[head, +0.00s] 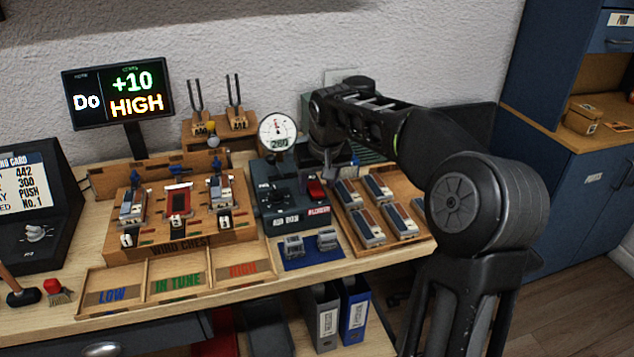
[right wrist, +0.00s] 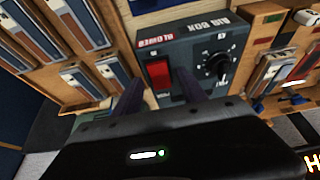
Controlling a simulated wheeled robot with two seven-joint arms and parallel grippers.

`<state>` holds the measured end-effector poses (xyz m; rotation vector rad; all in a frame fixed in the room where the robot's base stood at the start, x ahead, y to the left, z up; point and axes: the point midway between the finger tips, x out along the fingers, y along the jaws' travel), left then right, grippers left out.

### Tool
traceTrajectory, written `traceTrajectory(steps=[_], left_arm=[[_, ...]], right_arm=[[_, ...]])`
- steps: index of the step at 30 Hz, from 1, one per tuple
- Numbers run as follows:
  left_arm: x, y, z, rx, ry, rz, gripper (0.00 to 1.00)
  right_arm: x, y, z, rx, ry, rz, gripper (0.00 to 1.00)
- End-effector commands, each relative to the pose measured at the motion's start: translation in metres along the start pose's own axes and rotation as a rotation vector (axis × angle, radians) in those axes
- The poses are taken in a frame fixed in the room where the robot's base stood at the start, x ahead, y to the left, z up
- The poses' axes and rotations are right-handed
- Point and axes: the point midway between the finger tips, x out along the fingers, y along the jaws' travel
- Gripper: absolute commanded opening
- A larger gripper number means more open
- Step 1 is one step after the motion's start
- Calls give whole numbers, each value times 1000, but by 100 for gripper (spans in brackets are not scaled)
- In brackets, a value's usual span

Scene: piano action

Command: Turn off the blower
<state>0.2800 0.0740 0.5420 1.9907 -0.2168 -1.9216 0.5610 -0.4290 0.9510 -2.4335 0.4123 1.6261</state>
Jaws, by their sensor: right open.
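The dark air box (head: 275,200) stands at the middle of the bench, with a red rocker switch (head: 316,190) above the BLOWER label (head: 319,211). In the right wrist view the red switch (right wrist: 158,75) sits beside a black knob (right wrist: 217,66). My right gripper (head: 341,166) is over the right rear of the box, pointing down. In the right wrist view its open, empty fingers (right wrist: 158,94) lie on either side of the switch; I cannot tell whether they touch the panel. A round gauge (head: 277,132) behind the box reads about 260. My left gripper is not in view.
A wooden tray of reed blocks (head: 413,246) is right of the box. The wind chest (head: 180,248) is left, with sorting bins (head: 180,291) in front. A monitor (head: 118,92) shows "Do +10 HIGH". Tuning forks stand behind. A blue mat (head: 312,262) lies in front.

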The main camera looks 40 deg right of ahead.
Motion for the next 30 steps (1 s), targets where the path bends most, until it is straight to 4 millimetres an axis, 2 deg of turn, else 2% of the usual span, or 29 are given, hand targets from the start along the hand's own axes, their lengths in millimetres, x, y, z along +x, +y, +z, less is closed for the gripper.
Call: traceTrajectory(steps=[9, 27, 30], left_arm=[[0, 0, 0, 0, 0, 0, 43], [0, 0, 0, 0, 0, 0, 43], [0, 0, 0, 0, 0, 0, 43]], right_arm=[[3, 0, 0, 0, 0, 0, 48], [3, 0, 0, 0, 0, 0, 0], [3, 0, 0, 0, 0, 0, 0]])
